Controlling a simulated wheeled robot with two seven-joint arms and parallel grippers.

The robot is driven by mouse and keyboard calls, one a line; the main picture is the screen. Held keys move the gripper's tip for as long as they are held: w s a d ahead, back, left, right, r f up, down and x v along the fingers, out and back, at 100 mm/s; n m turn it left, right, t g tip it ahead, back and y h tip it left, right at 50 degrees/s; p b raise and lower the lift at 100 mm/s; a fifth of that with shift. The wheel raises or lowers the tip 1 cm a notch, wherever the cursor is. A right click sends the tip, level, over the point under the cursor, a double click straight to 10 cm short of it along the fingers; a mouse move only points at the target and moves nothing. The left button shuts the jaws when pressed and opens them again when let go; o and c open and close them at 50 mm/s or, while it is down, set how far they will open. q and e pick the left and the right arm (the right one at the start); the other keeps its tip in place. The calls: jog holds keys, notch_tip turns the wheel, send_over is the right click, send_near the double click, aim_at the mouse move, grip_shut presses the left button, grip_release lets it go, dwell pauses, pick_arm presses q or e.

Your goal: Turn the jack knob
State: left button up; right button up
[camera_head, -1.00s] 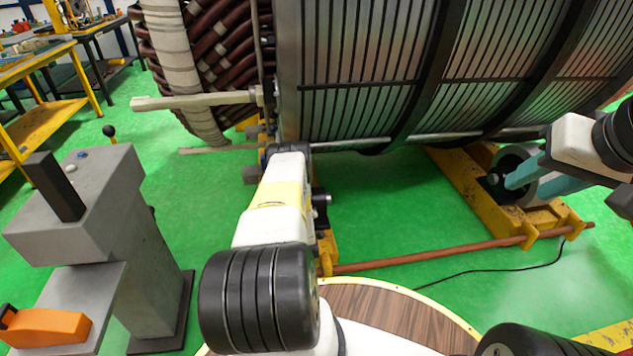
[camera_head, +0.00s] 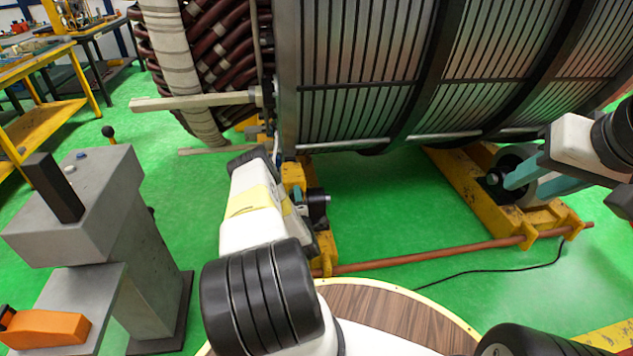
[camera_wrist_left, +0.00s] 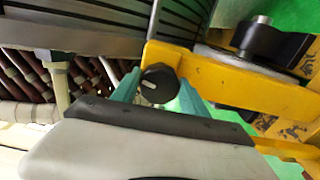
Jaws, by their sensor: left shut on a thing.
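The jack knob (camera_wrist_left: 159,83) is round and black with a white mark on its face. It sits beside the yellow stand in the left wrist view. My left gripper (camera_wrist_left: 157,90) is shut on it, with one teal finger on each side. In the head view the knob is hidden behind my left arm, and only a bit of a teal finger (camera_head: 298,197) shows. My right gripper (camera_head: 510,181) is at the right, its teal fingers in front of the right-hand roller. I cannot tell how far apart they are.
The large stator (camera_head: 350,95) rests above yellow stands (camera_head: 465,190). A black roller (camera_wrist_left: 270,45) with a metal shaft is beside the knob. A brown rod (camera_head: 430,256) runs low between the stands. A grey machine (camera_head: 140,235) stands at left. Green floor is free between.

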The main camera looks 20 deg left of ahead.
pick_arm(q)
jog(key=shift+s+d+n, duration=0.1)
jog(key=shift+n, duration=1)
jog(key=o, duration=1.4)
jog(key=shift+c, duration=0.2)
jog(key=v, duration=0.7)
jog(key=shift+s, duration=0.35)
jog(key=shift+w+d, duration=0.1)
jog(key=shift+d, duration=0.05)
